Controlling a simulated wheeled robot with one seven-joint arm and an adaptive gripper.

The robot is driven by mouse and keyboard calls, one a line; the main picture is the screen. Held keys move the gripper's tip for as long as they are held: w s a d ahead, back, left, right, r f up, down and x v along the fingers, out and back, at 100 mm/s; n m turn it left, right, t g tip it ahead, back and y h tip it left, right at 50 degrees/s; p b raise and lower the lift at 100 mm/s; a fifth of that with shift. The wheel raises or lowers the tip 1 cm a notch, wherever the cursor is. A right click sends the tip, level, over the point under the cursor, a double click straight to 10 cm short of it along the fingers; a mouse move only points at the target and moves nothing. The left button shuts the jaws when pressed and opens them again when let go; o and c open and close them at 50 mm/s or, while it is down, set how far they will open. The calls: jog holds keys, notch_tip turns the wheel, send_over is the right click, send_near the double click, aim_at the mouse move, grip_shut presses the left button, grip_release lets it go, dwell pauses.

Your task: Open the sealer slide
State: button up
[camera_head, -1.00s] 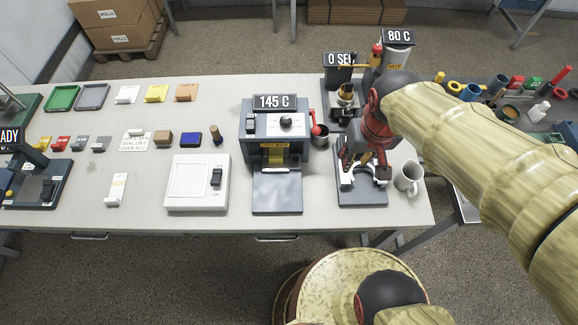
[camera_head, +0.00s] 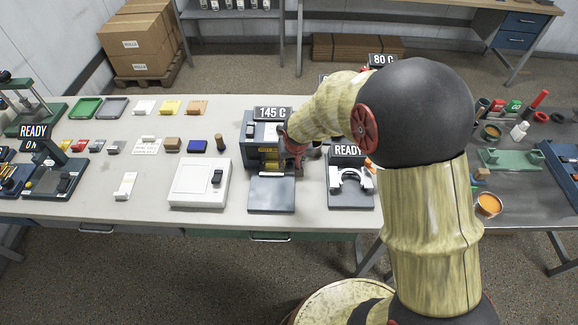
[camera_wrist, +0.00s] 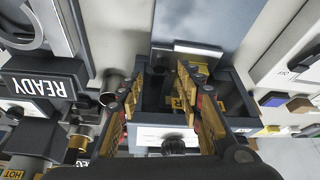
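The dark grey machine (camera_head: 262,128) marked 145 C stands on the light table. A flat grey plate (camera_head: 271,194) lies in front of it. In the head view my gripper (camera_head: 291,150) is at the right part of the machine's front, and its fingertips are hard to see. In the wrist view my gripper (camera_wrist: 160,78) has its two yellow-striped fingers apart over the machine's dark front opening. A yellow label shows partly between the fingers.
A READY-marked fixture with a white ring clamp (camera_head: 351,180) stands close on the right. A white box with a black switch (camera_head: 200,183) stands on the left. The table's front strip is clear. My arm hides the table's right end.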

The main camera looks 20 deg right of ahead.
aim_at(290, 165)
jog(key=x, duration=0.5)
jog(key=shift+f+b, duration=0.1)
jog(key=shift+b, duration=0.3)
jog(key=c, duration=0.3)
grip_shut()
dwell(0.3)
